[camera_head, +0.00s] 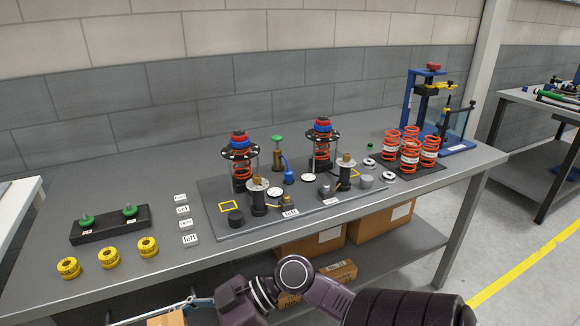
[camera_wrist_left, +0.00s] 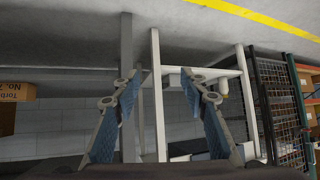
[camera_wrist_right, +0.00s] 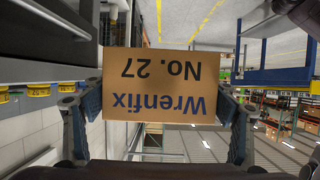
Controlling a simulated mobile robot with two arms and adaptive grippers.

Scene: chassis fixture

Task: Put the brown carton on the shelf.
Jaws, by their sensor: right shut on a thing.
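A brown carton marked "Wrenfix No. 27" (camera_wrist_right: 160,85) is between the fingers of my right gripper (camera_wrist_right: 158,98), which is shut on its sides; the lettering appears upside down in the right wrist view. In the head view only a small part of the carton (camera_head: 166,319) shows at the bottom edge, in front of the bench and left of centre. The grey shelf (camera_head: 405,246) is under the bench top. My left gripper (camera_wrist_left: 165,90) is open and empty in the left wrist view; it is not seen in the head view.
Several brown cartons, including one at the shelf's middle (camera_head: 310,243) and a long low one (camera_head: 335,272), stand on the shelf. The bench top (camera_head: 120,190) above overhangs it and carries springs, yellow rings and fixtures. Bare shelf shows right of the long carton.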

